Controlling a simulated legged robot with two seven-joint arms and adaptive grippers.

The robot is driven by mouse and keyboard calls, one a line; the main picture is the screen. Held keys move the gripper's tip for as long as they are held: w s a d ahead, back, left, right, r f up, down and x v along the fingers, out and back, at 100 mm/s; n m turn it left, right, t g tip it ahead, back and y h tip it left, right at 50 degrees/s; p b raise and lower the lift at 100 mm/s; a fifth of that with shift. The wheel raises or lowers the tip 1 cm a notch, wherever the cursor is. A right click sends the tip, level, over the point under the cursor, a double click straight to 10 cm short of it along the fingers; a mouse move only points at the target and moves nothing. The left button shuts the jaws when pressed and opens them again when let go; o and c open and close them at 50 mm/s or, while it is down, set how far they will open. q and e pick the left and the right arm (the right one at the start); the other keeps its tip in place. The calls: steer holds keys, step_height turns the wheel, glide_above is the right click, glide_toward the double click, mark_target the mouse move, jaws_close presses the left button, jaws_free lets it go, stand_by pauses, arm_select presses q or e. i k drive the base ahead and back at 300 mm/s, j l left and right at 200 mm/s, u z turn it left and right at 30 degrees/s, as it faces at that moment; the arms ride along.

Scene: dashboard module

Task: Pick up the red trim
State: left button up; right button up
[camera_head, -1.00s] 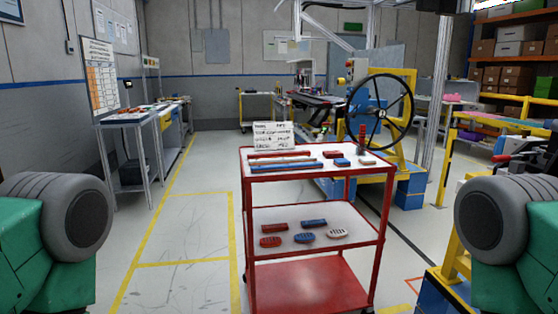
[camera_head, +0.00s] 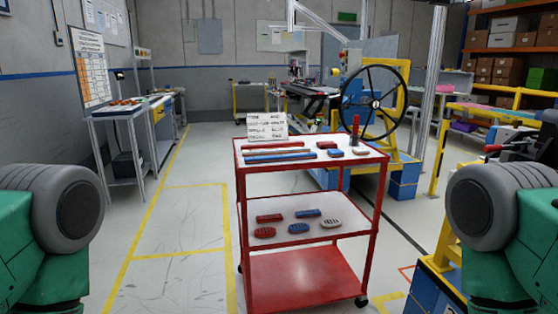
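A long thin red strip (camera_head: 276,151), which looks like the red trim, lies on the white top of a red cart (camera_head: 237,190) straight ahead. A long blue strip (camera_head: 280,158) lies parallel to it on its near side. A shorter red piece (camera_head: 326,145) lies to the right on the same top. Both my arms show only as green and grey links at the left and right edges. Neither gripper is in view, and neither arm reaches the cart.
A written sign (camera_head: 267,127) stands at the cart's back left. The cart's middle shelf (camera_head: 292,235) holds several red, blue and white pieces. A blue and yellow stand with a black handwheel (camera_head: 375,102) is behind right. Open floor (camera_head: 180,210) lies left of the cart.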

mark_target(272, 145)
steer(key=z, duration=2.55)
steer(key=u, duration=2.6)
steer(key=i+u, duration=0.1)
steer(key=i, duration=0.3)
